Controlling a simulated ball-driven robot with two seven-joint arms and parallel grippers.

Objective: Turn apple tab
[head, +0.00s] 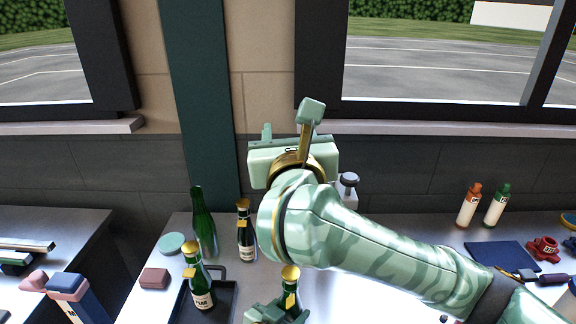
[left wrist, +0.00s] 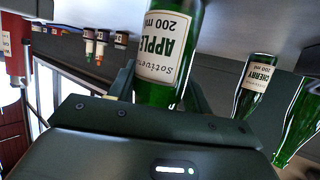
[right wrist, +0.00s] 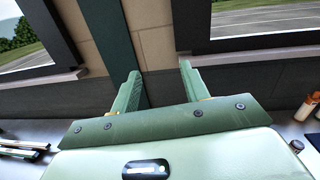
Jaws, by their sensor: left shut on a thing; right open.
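The apple bottle (left wrist: 165,45) is green glass with a cream label reading APPLE 200 ml. My left gripper (head: 277,311) is shut on it, with one finger on each side of the bottle in the left wrist view. In the head view the apple bottle (head: 290,281) shows its gold top and a yellow tab (head: 291,300) on its neck, at the bottom edge. My right gripper (head: 289,124) is raised above and behind it, up by the wall. It is open and empty, fingers apart (right wrist: 160,72) in the right wrist view.
A dark tray (head: 228,288) holds a gold-topped bottle (head: 198,285). Another gold-topped bottle (head: 245,235) and a plain green bottle (head: 203,225) stand behind. A cherry bottle (left wrist: 256,85) shows in the left wrist view. A blue mat (head: 500,256) lies right; my right arm hides the table's middle.

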